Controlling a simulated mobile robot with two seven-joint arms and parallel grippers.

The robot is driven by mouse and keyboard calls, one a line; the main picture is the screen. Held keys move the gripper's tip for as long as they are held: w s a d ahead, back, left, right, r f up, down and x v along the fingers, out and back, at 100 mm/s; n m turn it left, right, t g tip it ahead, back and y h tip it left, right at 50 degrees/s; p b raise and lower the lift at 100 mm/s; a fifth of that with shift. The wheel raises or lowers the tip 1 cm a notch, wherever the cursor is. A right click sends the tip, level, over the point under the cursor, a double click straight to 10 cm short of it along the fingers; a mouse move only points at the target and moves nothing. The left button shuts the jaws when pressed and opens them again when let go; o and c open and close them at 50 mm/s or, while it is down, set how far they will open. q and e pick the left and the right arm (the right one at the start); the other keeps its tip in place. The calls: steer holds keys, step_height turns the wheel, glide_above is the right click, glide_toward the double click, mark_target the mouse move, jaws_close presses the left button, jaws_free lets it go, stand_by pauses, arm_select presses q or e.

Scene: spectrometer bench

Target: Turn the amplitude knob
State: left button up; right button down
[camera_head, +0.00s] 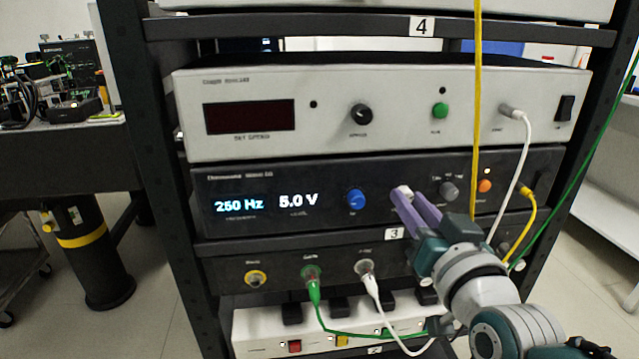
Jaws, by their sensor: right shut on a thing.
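The black instrument (260,178) on the rack's middle level has a lit display (266,203) reading 250 Hz and 5.0 V. My right gripper (407,197), with purple fingers, is shut on a pale knob (401,190) on this panel, right of a blue knob (355,201). I take the pale knob for the amplitude knob; its label is hidden behind the fingers. Only a small part of the knob shows. My left gripper is not in view.
A grey knob (449,191) and an orange button (485,186) sit right of the gripper. A yellow cable (477,100) hangs close to my right wrist, and a white cable (521,160) passes beside it. A light-coloured instrument (330,150) with a dark display stands above.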

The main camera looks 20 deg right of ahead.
steer(key=shift+f, duration=0.15)
steer(key=c, duration=0.7)
jaws_free()
steer(key=p+v, duration=0.1)
steer(key=v, duration=0.9)
steer(key=shift+d+p, duration=0.1)
steer(key=shift+p, duration=0.3)
